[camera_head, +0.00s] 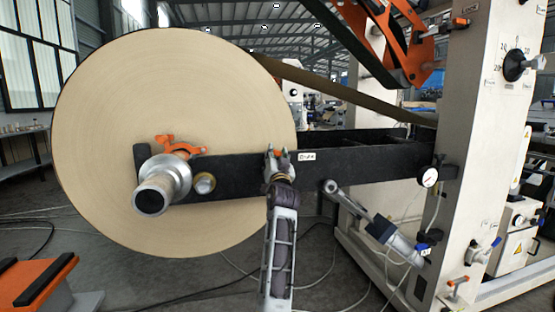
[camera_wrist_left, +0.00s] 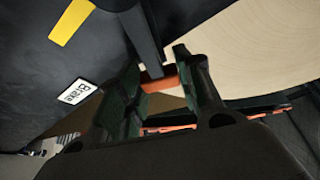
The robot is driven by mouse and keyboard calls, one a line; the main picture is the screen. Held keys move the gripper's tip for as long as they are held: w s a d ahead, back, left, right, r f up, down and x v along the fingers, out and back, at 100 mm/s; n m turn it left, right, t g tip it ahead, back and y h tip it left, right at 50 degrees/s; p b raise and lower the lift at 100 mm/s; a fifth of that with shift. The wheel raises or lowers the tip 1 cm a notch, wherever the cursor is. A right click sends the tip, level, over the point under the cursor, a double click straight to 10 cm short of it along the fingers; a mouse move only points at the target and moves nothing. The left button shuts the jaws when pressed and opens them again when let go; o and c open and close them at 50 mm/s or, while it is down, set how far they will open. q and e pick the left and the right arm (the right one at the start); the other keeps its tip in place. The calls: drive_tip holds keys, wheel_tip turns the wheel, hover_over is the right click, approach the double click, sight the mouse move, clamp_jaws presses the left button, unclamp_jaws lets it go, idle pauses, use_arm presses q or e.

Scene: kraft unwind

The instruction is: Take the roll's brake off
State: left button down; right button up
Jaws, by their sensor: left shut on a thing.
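The big kraft roll (camera_head: 190,90) hangs on its shaft at the left of the head view. A black arm (camera_head: 240,172) runs across its front. A small white label (camera_head: 306,156) sits on that arm and reads "Brake" in the left wrist view (camera_wrist_left: 75,92). My left gripper (camera_head: 278,155) is at the arm's upper edge, just left of the label, shut on the brake lever. In the wrist view the lever's dark bar (camera_wrist_left: 143,38) comes down to an orange end (camera_wrist_left: 160,80) between my fingers (camera_wrist_left: 165,95). The fingers partly hide it. My right gripper is out of view.
A silver shaft end (camera_head: 160,188) and an orange clamp (camera_head: 180,146) stick out from the roll's core. A round gauge (camera_head: 428,177) and a grey cylinder (camera_head: 375,222) are at the right, by the cream machine column (camera_head: 475,130). Cables lie on the floor.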

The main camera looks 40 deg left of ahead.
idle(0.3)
use_arm(q)
drive_tip(key=c, duration=1)
unclamp_jaws()
drive_tip(key=shift+o, duration=0.2)
drive_tip(key=shift+r, duration=0.15)
wheel_tip(320, 180, up, 10)
drive_tip(key=shift+f, duration=0.25)
